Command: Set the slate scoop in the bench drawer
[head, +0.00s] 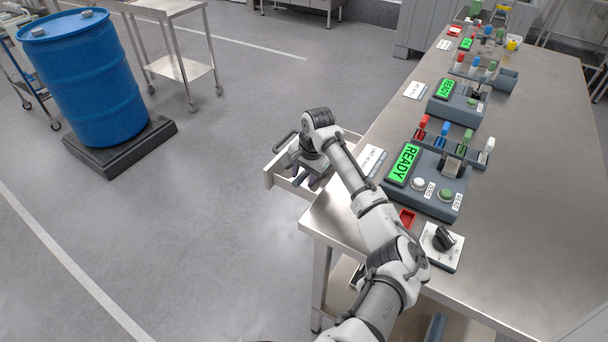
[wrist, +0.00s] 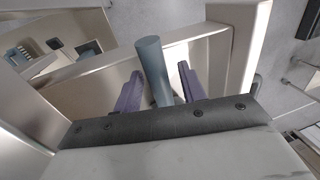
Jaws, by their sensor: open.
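The bench drawer (head: 270,180) is pulled out from the left side of the steel bench; its pale walls (wrist: 235,40) also show in the wrist view. My gripper (head: 311,180) is over the open drawer, pointing down. In the wrist view its two purple-grey fingers (wrist: 158,85) are spread apart. A slate-coloured round bar (wrist: 151,62), which looks like the handle of the slate scoop, stands between the fingers, with a gap on each side. The rest of the scoop is hidden below my gripper. I cannot tell whether it rests on the drawer floor.
A blue drum (head: 85,85) stands on a black base at the left. The floor left of the drawer is clear.

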